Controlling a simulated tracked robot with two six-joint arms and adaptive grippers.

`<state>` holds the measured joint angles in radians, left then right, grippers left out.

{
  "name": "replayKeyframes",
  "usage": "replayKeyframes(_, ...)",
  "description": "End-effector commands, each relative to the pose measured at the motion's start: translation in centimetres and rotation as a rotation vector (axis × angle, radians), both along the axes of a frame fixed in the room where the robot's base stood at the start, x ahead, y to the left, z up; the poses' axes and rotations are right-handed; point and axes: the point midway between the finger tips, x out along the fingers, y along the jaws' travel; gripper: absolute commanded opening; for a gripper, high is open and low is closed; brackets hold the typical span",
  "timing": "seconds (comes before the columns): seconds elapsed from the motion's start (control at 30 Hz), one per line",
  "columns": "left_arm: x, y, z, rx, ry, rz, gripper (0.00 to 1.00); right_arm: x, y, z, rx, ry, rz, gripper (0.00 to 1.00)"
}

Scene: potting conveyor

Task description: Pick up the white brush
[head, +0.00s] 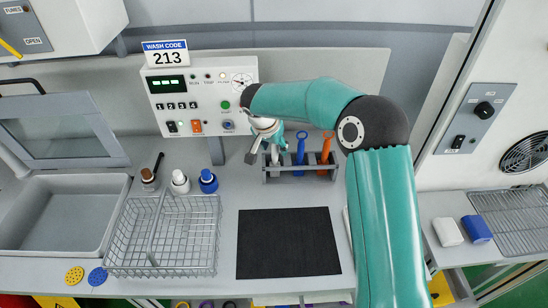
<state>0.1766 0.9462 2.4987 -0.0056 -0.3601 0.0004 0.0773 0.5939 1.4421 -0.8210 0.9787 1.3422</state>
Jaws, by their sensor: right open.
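The grey rack (317,178) stands at the back of the counter and holds a blue-handled brush (300,148) and an orange-handled brush (326,148) upright. The white brush (275,155) stands at the rack's left end, mostly hidden behind my right gripper. My right gripper (262,148) is open, above and just in front of the rack's left end. I cannot tell whether it touches the white brush. My left gripper is not in view.
A black mat (288,243) lies clear in front of the rack. A wire basket (163,262) and several bottles, one with a blue cap (208,181), stand left. A control panel (198,97) rises behind. A sink (62,215) is far left. White and blue blocks (478,229) lie right.

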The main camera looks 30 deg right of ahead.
Motion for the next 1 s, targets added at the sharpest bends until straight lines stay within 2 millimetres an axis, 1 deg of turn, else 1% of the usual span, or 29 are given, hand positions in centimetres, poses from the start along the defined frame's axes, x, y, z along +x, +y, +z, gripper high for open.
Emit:
replayKeyframes(0.03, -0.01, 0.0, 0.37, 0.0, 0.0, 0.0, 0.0, 0.09, -0.23, -0.51, 0.001, 0.002, 0.0, 0.51)
replayKeyframes(0.13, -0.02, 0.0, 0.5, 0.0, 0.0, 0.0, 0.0, 0.23, -0.5, -1.22, 0.001, 0.0, -0.002, 0.51)
replayKeyframes(0.37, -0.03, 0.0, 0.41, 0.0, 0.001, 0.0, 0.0, 0.29, -0.52, -1.45, 0.001, -0.002, -0.001, 0.51)
replayKeyframes(0.47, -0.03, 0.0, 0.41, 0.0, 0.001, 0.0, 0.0, 0.29, -0.52, -1.43, 0.001, -0.002, -0.001, 0.36)
replayKeyframes(0.5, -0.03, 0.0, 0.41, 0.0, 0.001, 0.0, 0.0, 0.29, -0.51, -1.42, 0.001, -0.001, -0.001, 0.29)
replayKeyframes(0.67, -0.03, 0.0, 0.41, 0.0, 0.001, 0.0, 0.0, 0.29, -0.5, -1.4, 0.001, -0.002, 0.0, 0.03)
replayKeyframes(0.7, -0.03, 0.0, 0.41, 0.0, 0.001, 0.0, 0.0, 0.29, -0.5, -1.4, 0.001, -0.002, 0.0, 0.0)
replayKeyframes(1.0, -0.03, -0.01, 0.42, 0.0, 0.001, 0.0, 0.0, 0.31, -0.48, -1.36, 0.0, -0.002, 0.0, 0.0)
